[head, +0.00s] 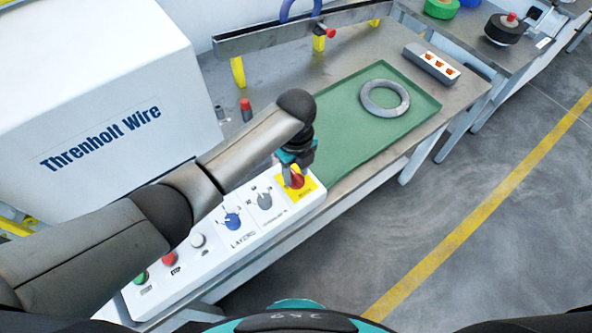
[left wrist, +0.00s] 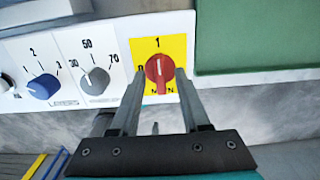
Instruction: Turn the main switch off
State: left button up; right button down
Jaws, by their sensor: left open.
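The main switch (head: 297,181) is a red rotary knob on a yellow plate at the right end of the white control panel (head: 283,217). In the left wrist view the red knob (left wrist: 159,72) stands upright, its white mark toward the "1" above. A partly hidden label lies at its left, and "MAIN" below is partly covered. My left gripper (head: 297,163) reaches down over the switch. In the left wrist view the open left gripper (left wrist: 157,80) has one finger on each side of the knob. I cannot tell whether either finger touches it. My right gripper is not in view.
Beside the switch are a grey knob (head: 265,200), a blue layers knob (head: 232,220) and white, red and green buttons. A green tray (head: 345,140) holding a grey coil (head: 385,98) lies behind. A white Threnholt Wire machine (head: 100,90) stands at left.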

pick_arm(q)
grip_shut()
dwell(0.4)
